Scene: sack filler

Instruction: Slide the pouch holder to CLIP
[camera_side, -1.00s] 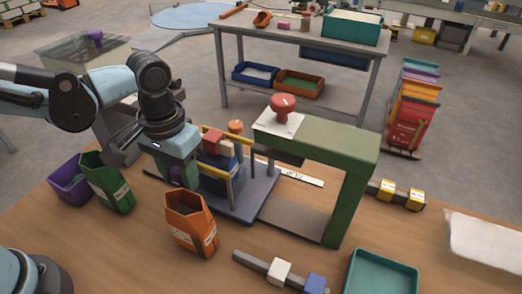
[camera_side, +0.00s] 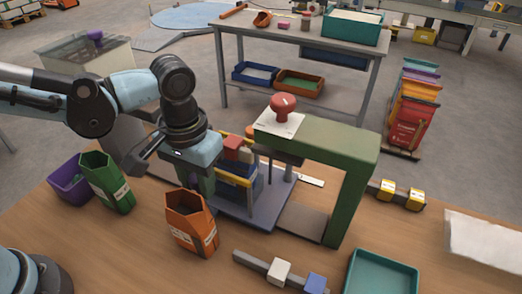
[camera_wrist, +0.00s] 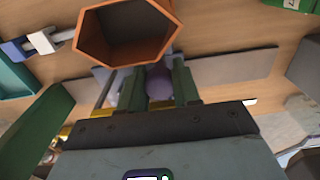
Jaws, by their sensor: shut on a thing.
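The pouch holder (camera_side: 238,181), a blue body with yellow rails and reddish blocks on top, stands on a grey-purple plate (camera_side: 262,213). Its right side is close to the green press frame (camera_side: 352,195), partly beneath the arm of that frame. My gripper (camera_side: 203,186) is at the holder's left side. The wrist view shows my green gripper fingers (camera_wrist: 158,88) shut on a purple knob (camera_wrist: 159,82). My gripper hides part of the holder. I cannot read a CLIP mark; a white strip (camera_side: 312,181) behind the press is partly covered.
An open orange pouch (camera_side: 190,225) stands close in front of my gripper. Green (camera_side: 108,185) and purple (camera_side: 68,182) pouches stand at left. A bar with white and blue blocks (camera_side: 280,272) and a teal tray (camera_side: 381,275) lie in front. A red knob (camera_side: 283,105) tops the press.

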